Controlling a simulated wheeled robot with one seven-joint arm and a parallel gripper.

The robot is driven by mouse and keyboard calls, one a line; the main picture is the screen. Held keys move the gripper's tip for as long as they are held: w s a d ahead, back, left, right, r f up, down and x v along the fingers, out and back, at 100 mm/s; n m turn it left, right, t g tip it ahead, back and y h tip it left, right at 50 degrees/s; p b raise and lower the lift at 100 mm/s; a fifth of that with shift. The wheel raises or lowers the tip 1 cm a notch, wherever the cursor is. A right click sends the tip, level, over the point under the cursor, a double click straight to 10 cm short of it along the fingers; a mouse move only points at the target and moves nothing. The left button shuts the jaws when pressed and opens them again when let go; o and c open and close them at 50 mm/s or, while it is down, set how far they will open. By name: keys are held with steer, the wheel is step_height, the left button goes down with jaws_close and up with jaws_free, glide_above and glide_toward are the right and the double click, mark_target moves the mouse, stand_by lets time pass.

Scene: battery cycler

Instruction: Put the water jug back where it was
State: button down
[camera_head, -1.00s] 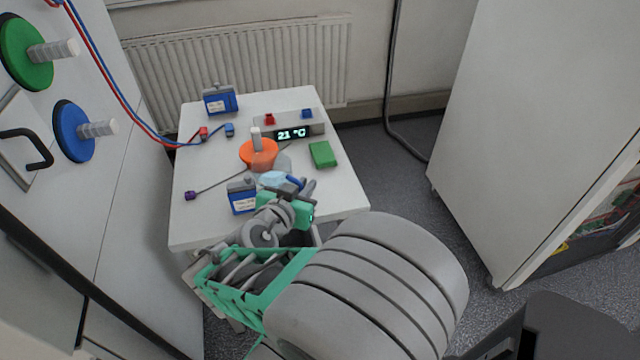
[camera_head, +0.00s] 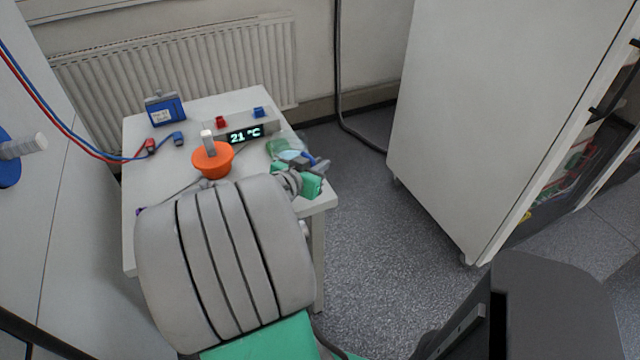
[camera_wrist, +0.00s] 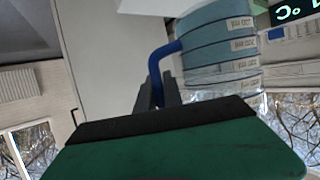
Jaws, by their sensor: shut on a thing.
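The water jug (camera_head: 288,150) is clear with bluish water and a blue handle. In the head view it is near the table's right edge, partly hidden by my gripper (camera_head: 312,164). In the wrist view the jug (camera_wrist: 218,48) fills the upper middle and shows several labels on its side. My gripper (camera_wrist: 165,94) is shut on its blue handle (camera_wrist: 158,68). Whether the jug's base touches the table cannot be told.
The white table (camera_head: 250,97) bears an orange bowl-like thing (camera_head: 211,163), a grey unit (camera_head: 243,127) reading 21 °C and a blue battery box (camera_head: 166,112). My arm hides the table's front. A tall white cabinet (camera_head: 480,110) stands right, with open floor (camera_head: 365,210) between.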

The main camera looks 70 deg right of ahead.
steer(key=shift+d+f+b, duration=0.3)
steer(key=shift+f+b, duration=0.05)
steer(key=shift+f, duration=0.5)
steer(key=shift+d+f+b, duration=0.3)
steer(key=shift+f+b, duration=0.1)
steer(key=shift+f, duration=0.4)
steer(key=shift+d+f+b, duration=0.3)
steer(key=shift+f+b, duration=0.05)
steer(key=shift+f, duration=0.5)
steer(key=shift+f, duration=0.2)
steer(key=c, duration=1.5)
jaws_free()
